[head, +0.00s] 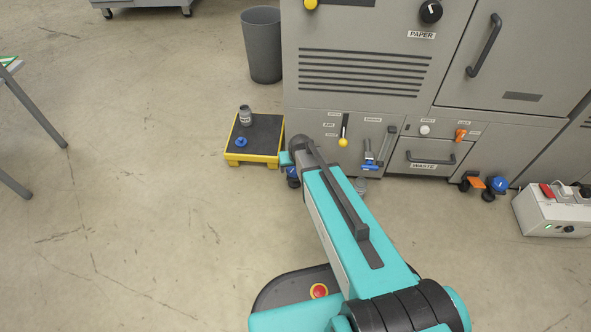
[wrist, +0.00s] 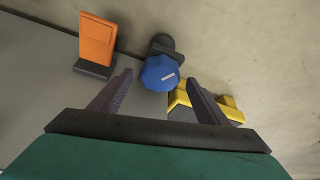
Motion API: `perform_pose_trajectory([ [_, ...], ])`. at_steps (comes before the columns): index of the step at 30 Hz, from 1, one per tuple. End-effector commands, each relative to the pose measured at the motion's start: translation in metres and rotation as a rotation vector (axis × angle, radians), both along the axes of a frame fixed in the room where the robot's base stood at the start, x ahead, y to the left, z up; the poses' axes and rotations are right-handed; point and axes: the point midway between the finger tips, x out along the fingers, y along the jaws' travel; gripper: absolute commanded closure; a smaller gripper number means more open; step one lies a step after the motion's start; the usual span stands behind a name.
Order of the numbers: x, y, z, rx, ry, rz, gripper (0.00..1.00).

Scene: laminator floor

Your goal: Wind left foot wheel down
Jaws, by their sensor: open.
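In the head view only a bit of blue (head: 293,183) shows below my gripper (head: 288,160), at the machine's lower left corner; my arm hides the rest. In the wrist view my gripper (wrist: 159,78) is open, with one finger on each side of the knob. I cannot tell whether the fingers touch it. An orange pedal (wrist: 97,40) stands to the left of the knob.
A yellow-edged black platform (head: 232,158) with a jar (head: 245,115) and a blue cap (head: 241,142) stands left of my gripper. A grey bin (head: 262,45) stands behind. The right foot wheel (head: 498,184) and a white box (head: 552,212) are at right.

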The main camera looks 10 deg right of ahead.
Motion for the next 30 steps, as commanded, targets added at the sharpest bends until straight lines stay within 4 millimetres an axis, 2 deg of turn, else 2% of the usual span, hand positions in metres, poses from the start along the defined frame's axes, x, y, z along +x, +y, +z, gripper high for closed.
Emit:
perform_pose_trajectory([
  [4, 0.0042, -0.0001, -0.0095, 0.0, -0.001, 0.0, 0.31],
  [14, 0.0046, -0.0001, -0.0103, 0.0, -0.001, 0.0, 0.31],
  [22, 0.0046, -0.0001, -0.0102, 0.0, -0.001, 0.0, 0.72],
  [23, 0.0045, -0.0051, -0.0103, 0.0, -0.001, -0.003, 0.72],
  [30, 0.0046, -0.0012, -0.0098, -0.003, -0.001, -0.01, 0.72],
])
